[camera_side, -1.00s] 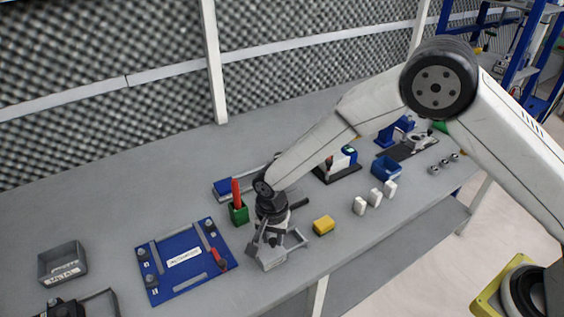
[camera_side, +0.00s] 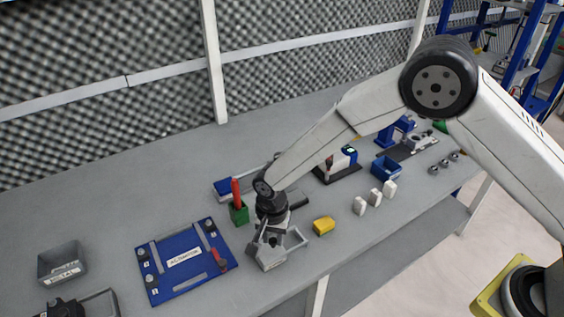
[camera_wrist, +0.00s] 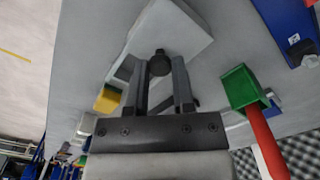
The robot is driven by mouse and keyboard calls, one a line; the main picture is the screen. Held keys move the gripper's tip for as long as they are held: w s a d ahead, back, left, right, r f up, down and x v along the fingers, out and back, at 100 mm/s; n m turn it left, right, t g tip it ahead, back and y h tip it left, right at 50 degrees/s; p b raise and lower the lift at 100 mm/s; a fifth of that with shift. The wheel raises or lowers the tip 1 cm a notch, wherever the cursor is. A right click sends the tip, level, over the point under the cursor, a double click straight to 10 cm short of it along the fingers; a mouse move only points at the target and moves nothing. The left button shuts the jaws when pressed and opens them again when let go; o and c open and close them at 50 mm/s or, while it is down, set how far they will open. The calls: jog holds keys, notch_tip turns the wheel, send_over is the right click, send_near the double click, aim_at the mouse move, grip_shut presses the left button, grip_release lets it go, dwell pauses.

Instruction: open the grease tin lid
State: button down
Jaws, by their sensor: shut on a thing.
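The grease tin appears to be the light grey box (camera_side: 270,262) near the front edge of the bench, under my gripper (camera_side: 268,236) in the side view. In the wrist view a pale flat plate, likely its lid (camera_wrist: 172,30), lies just beyond my fingertips. A dark round knob (camera_wrist: 160,58) at the plate's near edge sits between the fingers of my gripper (camera_wrist: 161,68), which is shut on it. My wrist and fingers hide part of the tin.
A yellow block (camera_side: 323,226) lies to the right, with white blocks (camera_side: 375,197) beyond.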

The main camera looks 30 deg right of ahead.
jog(key=shift+d, duration=0.1)
jog(key=d, duration=0.5)
jog(key=shift+d, duration=0.25)
jog(key=shift+c, duration=2.3)
grip_release()
jog(key=shift+r, duration=0.1)
notch_tip(320, 180, up, 8)
